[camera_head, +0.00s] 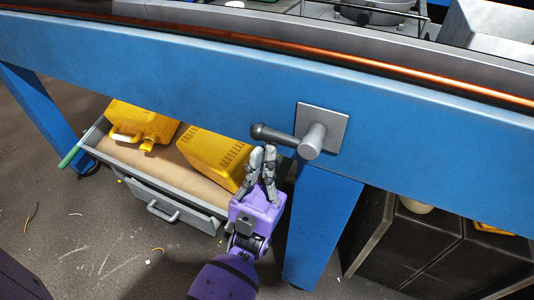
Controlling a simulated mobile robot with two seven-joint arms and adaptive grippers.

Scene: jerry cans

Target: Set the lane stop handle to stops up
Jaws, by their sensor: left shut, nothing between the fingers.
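The lane stop handle (276,134) is a dark lever on a grey hub, fixed to a grey square plate (335,124) on the blue beam. The lever points left from the hub and lies nearly level. My left gripper (263,151) is shut, with its fingertips just below the lever's left part. Nothing shows between the fingers. I cannot tell whether the fingertips touch the lever. My right gripper is not in view.
The blue beam (160,70) runs across the view, with a blue leg (318,215) below the handle. A cart (88,140) under it holds yellow jerry cans (207,157). Dark bins (410,245) stand at the lower right. The floor at lower left is mostly clear.

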